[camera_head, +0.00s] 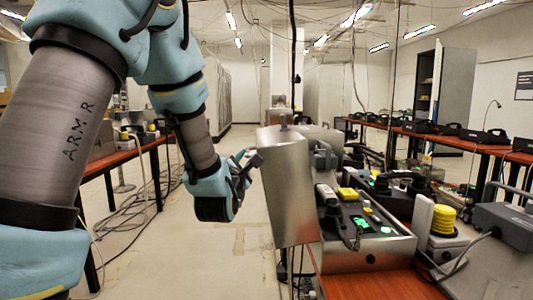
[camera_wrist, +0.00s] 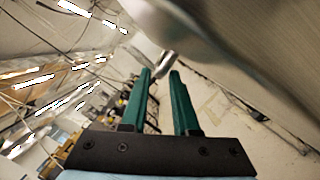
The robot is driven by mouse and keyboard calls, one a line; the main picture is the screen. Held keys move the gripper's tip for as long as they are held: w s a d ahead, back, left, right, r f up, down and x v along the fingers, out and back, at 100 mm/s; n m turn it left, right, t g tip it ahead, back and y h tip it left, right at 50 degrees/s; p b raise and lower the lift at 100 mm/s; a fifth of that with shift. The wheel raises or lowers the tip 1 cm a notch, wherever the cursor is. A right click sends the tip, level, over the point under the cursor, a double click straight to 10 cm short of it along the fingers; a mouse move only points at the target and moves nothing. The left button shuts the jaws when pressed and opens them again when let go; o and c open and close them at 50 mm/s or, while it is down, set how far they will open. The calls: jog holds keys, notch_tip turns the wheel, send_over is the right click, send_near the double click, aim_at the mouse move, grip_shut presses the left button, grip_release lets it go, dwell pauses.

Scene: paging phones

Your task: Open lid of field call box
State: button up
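The field call box (camera_head: 372,248) is a metal case on the orange table at the right in the head view. Its inside shows, with a handset, green lit parts and yellow buttons. The metal lid (camera_head: 285,190) stands swung up at the box's left side, nearly upright. My gripper (camera_head: 247,162) is just left of the lid, by a small tab on its edge. In the wrist view the green fingers of my gripper (camera_wrist: 160,73) are apart. A metal piece (camera_wrist: 165,62) shows at their tips; whether it touches them I cannot tell. The lid's blurred surface (camera_wrist: 230,50) fills the upper right.
The orange table (camera_head: 375,287) also holds a yellow-topped device (camera_head: 443,221) and a grey box (camera_head: 503,226) right of the call box. Another orange table stands at the left, with cables on the floor beside it. The floor (camera_head: 225,235) between the tables is largely clear.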

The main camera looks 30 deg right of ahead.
jog(key=s+d+n+h, duration=0.1)
jog(key=s+d+r+n+h, duration=0.1)
jog(key=d, duration=0.1)
jog(key=shift+s+r+t+b, duration=0.2)
jog(key=shift+t+b, duration=0.1)
jog(key=shift+t, duration=0.1)
jog(key=shift+w+d+r, duration=0.15)
jog(key=p+x, duration=0.2)
jog(key=x, duration=0.8)
jog(key=shift+w+p, duration=0.15)
jog(key=shift+p, duration=0.25)
grip_shut()
